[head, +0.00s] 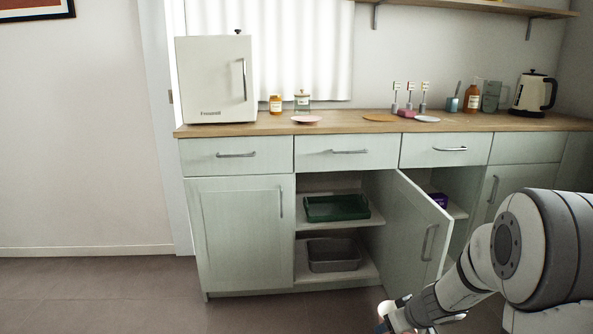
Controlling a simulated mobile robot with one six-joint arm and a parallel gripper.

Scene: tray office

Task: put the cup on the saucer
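A pale flat dish (427,119) lies further right, beside a small pink block-like thing (407,113). My gripper (391,316) is low at the bottom edge, in front of the open cabinet door, well below the counter. A small pale and orange-pink patch shows at its tip; I cannot tell whether this is the cup. The fingers are too small and cut off to read. No cup is clearly identifiable.
An open cabinet door (414,225) juts out beside my arm. The open shelves hold a green tray (337,207) and a grey bin (334,254). A white box cabinet (215,80), an amber bottle (472,97) and a kettle (533,93) stand on the counter (345,123).

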